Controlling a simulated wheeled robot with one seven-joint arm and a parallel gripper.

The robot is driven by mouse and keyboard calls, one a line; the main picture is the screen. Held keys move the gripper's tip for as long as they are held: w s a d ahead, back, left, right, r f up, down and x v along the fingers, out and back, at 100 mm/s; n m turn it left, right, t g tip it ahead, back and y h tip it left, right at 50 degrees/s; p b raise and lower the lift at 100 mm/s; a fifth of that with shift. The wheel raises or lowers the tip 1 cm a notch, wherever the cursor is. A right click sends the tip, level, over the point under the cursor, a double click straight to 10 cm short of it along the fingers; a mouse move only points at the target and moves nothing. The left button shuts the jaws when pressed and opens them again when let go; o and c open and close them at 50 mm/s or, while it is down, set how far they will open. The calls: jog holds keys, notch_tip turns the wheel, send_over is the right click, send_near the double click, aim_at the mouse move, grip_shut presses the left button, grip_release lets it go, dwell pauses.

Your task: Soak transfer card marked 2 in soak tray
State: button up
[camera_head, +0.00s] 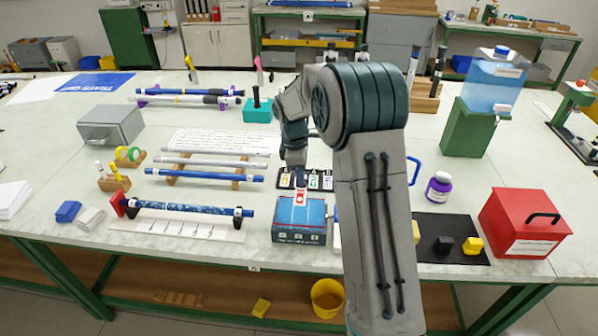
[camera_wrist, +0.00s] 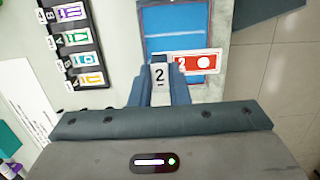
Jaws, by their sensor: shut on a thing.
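The transfer card marked 2 (camera_wrist: 200,62) has a red panel with a white circle and a white tab with a black 2. My gripper (camera_wrist: 160,75) is shut on the tab. In the head view the card (camera_head: 300,198) hangs below my gripper (camera_head: 297,177), over the back part of the soak tray (camera_head: 299,238). The tray is a dark box with a blue surface inside, and it also shows in the wrist view (camera_wrist: 180,22). The card appears above or at the blue surface; I cannot tell if it touches.
A black card rack (camera_head: 285,181) with several lettered cards stands behind the tray. A blue rod (camera_head: 190,211) lies in a holder to the left. A purple-labelled jar (camera_head: 439,188), a black mat (camera_head: 455,252) and a red box (camera_head: 524,222) are to the right.

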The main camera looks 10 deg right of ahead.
aim_at(300, 190)
jog(key=shift+a+f+b, duration=0.1)
jog(key=shift+f+b, duration=2.7)
jog(key=shift+f, duration=1.85)
dwell(1.5)
jog(key=shift+r+p, duration=2.45)
jog(key=shift+r, duration=0.95)
